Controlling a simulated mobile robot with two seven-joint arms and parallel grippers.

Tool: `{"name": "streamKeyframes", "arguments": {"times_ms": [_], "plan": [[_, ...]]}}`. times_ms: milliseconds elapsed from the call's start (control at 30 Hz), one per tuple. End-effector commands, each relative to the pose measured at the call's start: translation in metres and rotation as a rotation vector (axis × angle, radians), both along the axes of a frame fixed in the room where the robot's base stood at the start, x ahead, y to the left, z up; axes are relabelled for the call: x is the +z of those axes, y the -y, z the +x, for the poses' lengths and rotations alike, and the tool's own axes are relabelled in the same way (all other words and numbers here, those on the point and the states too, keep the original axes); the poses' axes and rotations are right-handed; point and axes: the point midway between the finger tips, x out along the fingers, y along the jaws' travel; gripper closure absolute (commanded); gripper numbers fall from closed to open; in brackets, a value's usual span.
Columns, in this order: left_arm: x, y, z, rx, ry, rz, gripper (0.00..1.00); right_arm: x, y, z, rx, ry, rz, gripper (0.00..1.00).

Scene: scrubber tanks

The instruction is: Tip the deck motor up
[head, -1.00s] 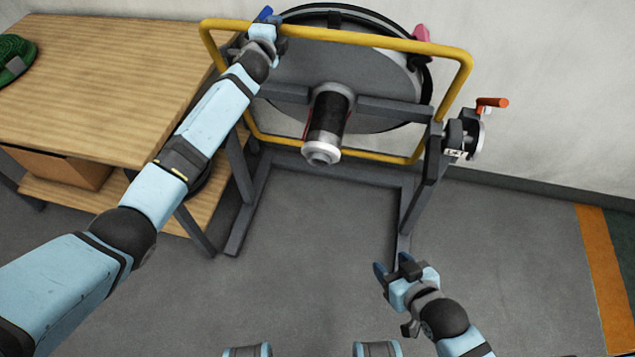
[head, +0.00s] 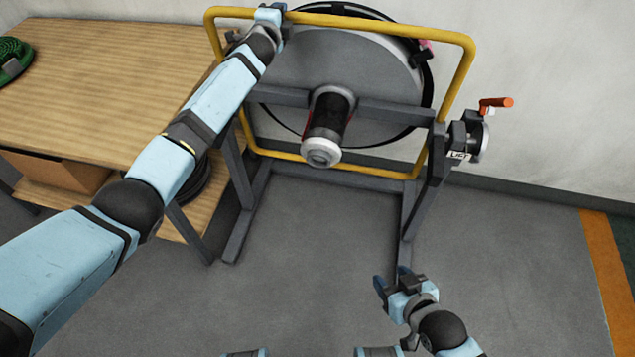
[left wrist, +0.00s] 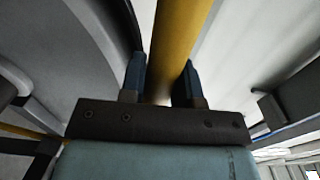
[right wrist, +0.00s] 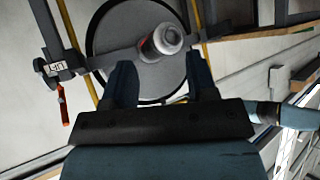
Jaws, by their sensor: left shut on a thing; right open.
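The deck motor is a large grey round deck (head: 380,75) with a dark motor cylinder (head: 328,118) ending in a pale cap, inside a yellow tube frame (head: 380,25) on a grey stand (head: 240,215). The deck stands tilted, its motor side facing me. My left gripper (head: 270,14) is shut on the frame's top bar near its left corner. In the left wrist view, the yellow bar (left wrist: 180,40) runs between its fingers. My right gripper (head: 391,279) is open and empty, low in front of the stand's right leg. The right wrist view shows the motor (right wrist: 162,42) beyond its fingers.
An orange-handled crank (head: 495,103) with a labelled clamp (head: 462,140) sits at the stand's right. A wooden table (head: 95,85) with a green coil (head: 12,62) and a cardboard box (head: 60,168) is at left. Grey floor between the stand legs is clear; a wall is behind.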

Motion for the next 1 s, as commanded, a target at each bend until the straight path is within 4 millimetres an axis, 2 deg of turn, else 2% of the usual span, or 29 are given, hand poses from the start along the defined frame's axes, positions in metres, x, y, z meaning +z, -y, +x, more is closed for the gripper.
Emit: {"name": "streamKeyframes", "arguments": {"times_ms": [33, 167, 300, 500, 667, 867, 900, 933, 1000], "plan": [[-0.004, 0.004, 0.008, -0.002, 0.006, 0.001, 0.94, -0.012, 0.0, 0.0, 0.004, 0.007, -0.003, 0.47], [-0.005, 0.009, 0.025, -0.001, 0.005, 0.002, 0.94, -0.024, -0.001, 0.001, 0.011, 0.021, -0.011, 0.47], [-0.003, 0.014, 0.039, -0.002, 0.004, 0.002, 0.94, -0.021, -0.003, 0.003, 0.015, 0.046, 0.001, 0.47], [0.001, 0.015, 0.043, -0.002, 0.003, 0.002, 0.94, -0.011, -0.005, 0.004, 0.018, 0.06, 0.006, 0.47], [0.001, 0.015, 0.043, -0.002, 0.003, 0.002, 0.94, -0.011, -0.005, 0.004, 0.018, 0.059, 0.006, 0.47], [-0.008, 0.02, 0.056, -0.002, 0.005, 0.003, 0.94, -0.035, -0.008, 0.004, 0.021, 0.069, 0.025, 0.47], [-0.005, 0.02, 0.059, -0.002, 0.004, 0.002, 0.68, -0.02, -0.01, 0.006, 0.028, 0.091, 0.038, 0.47], [-0.001, 0.019, 0.058, -0.002, 0.003, 0.002, 0.61, -0.011, -0.011, 0.006, 0.029, 0.096, 0.04, 0.47], [-0.001, 0.019, 0.057, -0.002, 0.003, 0.001, 0.45, -0.012, -0.01, 0.007, 0.028, 0.093, 0.038, 0.47]]}}
